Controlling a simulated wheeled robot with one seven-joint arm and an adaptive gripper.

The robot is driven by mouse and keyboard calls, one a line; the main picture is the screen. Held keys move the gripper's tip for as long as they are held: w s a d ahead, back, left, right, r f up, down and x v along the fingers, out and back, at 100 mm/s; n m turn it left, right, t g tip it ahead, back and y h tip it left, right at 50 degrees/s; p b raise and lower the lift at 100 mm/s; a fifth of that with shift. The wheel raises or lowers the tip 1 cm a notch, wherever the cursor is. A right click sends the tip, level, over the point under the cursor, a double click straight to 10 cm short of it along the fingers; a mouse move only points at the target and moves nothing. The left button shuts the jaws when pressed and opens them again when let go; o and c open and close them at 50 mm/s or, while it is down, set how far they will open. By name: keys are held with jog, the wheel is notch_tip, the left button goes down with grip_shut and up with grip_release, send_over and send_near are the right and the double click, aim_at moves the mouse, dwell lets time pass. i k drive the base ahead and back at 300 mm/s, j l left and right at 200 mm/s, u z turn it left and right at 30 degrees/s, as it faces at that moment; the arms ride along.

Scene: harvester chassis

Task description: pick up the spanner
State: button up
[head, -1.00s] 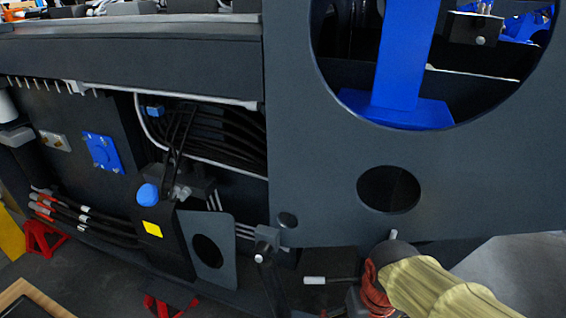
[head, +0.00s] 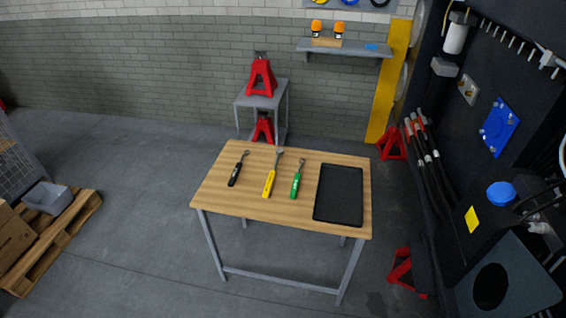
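Three hand tools lie side by side on a wooden-topped table (head: 215,195) in the head view. One has a black handle (head: 234,178), one a yellow handle (head: 268,184) and one a green handle (head: 296,186). Each has a grey metal end pointing to the back of the table. They are too small for me to tell which one is the spanner. My gripper is not in view.
A black tray (head: 339,195) lies at the table's right side. A grey stand (head: 262,101) with red jack stands is behind it. The dark chassis (head: 480,190) with hoses is at right. A pallet (head: 60,238) with boxes is at left. Floor before the table is clear.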

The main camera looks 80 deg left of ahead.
aim_at(237, 169)
jog(key=u, duration=3.1)
jog(key=i+u, duration=0.1)
jog(key=i, duration=0.5)
jog(key=i+l, duration=0.1)
jog(key=i, duration=0.5)
jog(key=i+u, duration=0.15)
jog(key=i, duration=0.5)
jog(key=i+l, duration=0.15)
jog(key=i, duration=0.45)
jog(key=u, duration=0.05)
